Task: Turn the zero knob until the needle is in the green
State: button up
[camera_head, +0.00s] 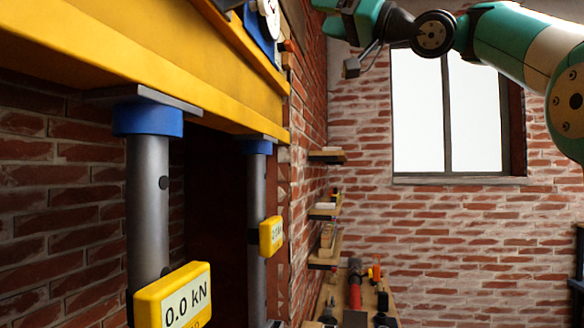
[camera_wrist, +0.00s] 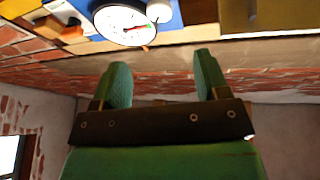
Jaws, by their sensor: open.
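The white round gauge dial (camera_wrist: 124,24) shows at the top of the wrist view, on a blue panel. In the head view the dial (camera_head: 268,8) is cut off at the top edge, seen steeply from the side.
A yellow beam (camera_head: 150,50) rests on grey props with blue heads (camera_head: 148,118). A yellow readout (camera_head: 175,298) on the near prop shows 0.0 kN. Shelves (camera_head: 325,212) and a bench with tools (camera_head: 372,300) stand along the brick wall. A window (camera_head: 445,115) is behind my arm.

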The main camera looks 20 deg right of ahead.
jog(key=b+v, duration=0.2)
jog(key=v, duration=0.3)
jog(key=w+a+f+m+g+h+b, duration=0.1)
jog(key=w+a+f+h, duration=0.1)
jog(key=f, duration=0.6)
jog(key=w+a+f+m+g+h+b, duration=0.1)
jog(key=a+f, duration=0.3)
jog(key=f, duration=0.4)
jog(key=w+a+f+m+g+h+b, duration=0.1)
jog(key=w+a+f+m+h, duration=0.1)
jog(key=f, duration=0.7)
jog(key=shift+w+a+h+b, duration=0.35)
jog(key=shift+w+a, duration=0.2)
jog(key=shift+w, duration=0.4)
jog(key=shift+f, duration=0.2)
